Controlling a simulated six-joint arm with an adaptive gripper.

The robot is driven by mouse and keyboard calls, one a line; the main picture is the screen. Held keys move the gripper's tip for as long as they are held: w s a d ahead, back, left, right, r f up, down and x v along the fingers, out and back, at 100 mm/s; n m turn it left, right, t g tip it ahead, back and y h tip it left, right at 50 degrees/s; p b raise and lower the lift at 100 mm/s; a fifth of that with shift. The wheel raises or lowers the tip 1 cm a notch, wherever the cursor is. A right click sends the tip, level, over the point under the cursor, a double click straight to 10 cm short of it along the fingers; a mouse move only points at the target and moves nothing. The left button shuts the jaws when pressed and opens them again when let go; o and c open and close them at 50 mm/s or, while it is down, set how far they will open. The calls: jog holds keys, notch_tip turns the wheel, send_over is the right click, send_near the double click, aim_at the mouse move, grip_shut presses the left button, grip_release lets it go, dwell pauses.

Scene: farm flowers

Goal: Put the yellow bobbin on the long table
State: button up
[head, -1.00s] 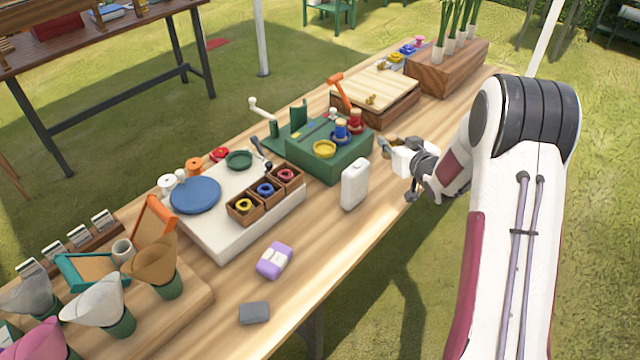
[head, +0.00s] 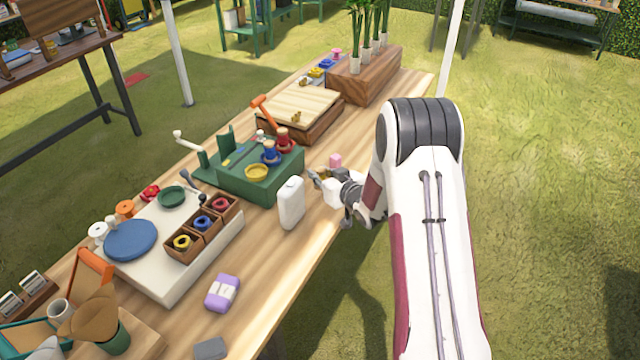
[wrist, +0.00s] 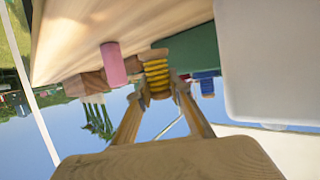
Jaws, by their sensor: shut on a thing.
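The yellow bobbin (wrist: 157,75), a wooden spool wound with yellow thread, is between the fingertips of my gripper (wrist: 160,92) in the wrist view. My gripper is shut on it. In the head view my gripper (head: 318,178) is over the right edge area of the long table (head: 265,250), just right of the white bottle (head: 291,203). The bobbin is small there and mostly hidden by the gripper. I cannot tell whether it touches the table.
A pink cylinder (head: 335,160) stands close behind my gripper; it also shows in the wrist view (wrist: 113,65). A green box (head: 262,180) with blue and red bobbins is to the left. Bare table lies between the bottle and the purple pack (head: 222,292).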

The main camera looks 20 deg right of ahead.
jog(key=shift+f, duration=0.1)
jog(key=shift+f, duration=1.8)
jog(key=shift+f, duration=0.15)
jog(key=o, duration=1)
jog(key=shift+c, duration=0.2)
jog(key=shift+r, duration=0.2)
jog(key=shift+v, duration=6)
jog(key=shift+r, duration=0.1)
